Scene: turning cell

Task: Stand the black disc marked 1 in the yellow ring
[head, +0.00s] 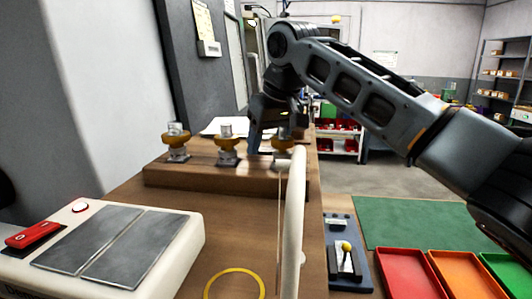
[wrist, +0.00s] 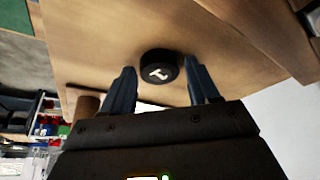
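The black disc (wrist: 158,66) has a white 1 on its face. In the wrist view it is on the wooden surface, just beyond and between my fingertips, with gaps on both sides. My gripper (wrist: 161,84) is open and empty. In the head view my gripper (head: 268,135) reaches down behind the wooden block; its fingertips and the disc cannot be made out there. The yellow ring (head: 235,270) lies flat on the near part of the wooden table, and nothing shows inside it. Its near edge is at the bottom of the picture.
A wooden block (head: 200,177) holds several brass-coloured fittings with clear tops. An upright white curved panel (head: 294,220) stands right of the ring. A white box (head: 175,255) with grey plates and a red switch is at left. Trays (head: 404,270) and a lever box (head: 345,262) are at right.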

